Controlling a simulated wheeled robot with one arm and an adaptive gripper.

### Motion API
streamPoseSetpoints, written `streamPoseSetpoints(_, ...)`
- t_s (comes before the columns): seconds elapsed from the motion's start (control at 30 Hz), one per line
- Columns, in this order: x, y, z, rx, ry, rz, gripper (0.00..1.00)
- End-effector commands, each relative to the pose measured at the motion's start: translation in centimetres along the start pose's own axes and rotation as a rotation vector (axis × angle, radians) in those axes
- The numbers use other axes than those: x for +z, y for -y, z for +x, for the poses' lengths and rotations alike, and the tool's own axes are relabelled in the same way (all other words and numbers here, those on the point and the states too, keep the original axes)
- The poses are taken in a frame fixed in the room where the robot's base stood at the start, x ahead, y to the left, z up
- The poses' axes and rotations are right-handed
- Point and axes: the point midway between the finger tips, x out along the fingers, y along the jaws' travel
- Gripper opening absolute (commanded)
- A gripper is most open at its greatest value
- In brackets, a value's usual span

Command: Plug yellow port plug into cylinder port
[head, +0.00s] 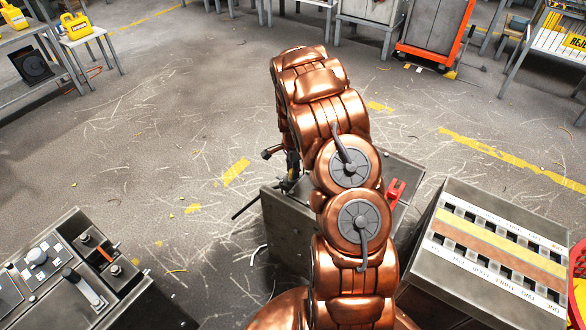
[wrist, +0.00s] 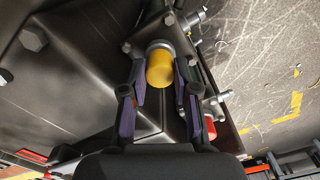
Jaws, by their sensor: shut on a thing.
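The yellow port plug (wrist: 160,68) is in the wrist view, held between the two purple-padded fingers of my gripper (wrist: 160,82). Its far end meets a round grey metal collar (wrist: 158,44) on a dark metal block (wrist: 75,75). I cannot tell how deep the plug sits in that collar. In the head view, the grey metal box (head: 288,228) stands behind my copper arm. My arm hides most of the gripper, and the plug does not show there.
A red part (head: 395,192) sits on the box's right side. A slotted, labelled stand (head: 490,250) is at right, a control console (head: 75,275) at left. Open floor lies beyond.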

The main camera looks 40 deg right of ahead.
Motion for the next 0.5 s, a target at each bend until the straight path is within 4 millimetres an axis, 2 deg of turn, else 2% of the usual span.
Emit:
streamPoseSetpoints(0.33, 0.0, 0.0, 0.35, 0.0, 0.0, 0.0, 0.0)
streamPoseSetpoints(0.37, 0.0, 0.0, 0.35, 0.0, 0.0, 0.0, 0.32)
streamPoseSetpoints(0.5, 0.0, 0.01, 0.35, 0.0, 0.0, 0.0, 0.46)
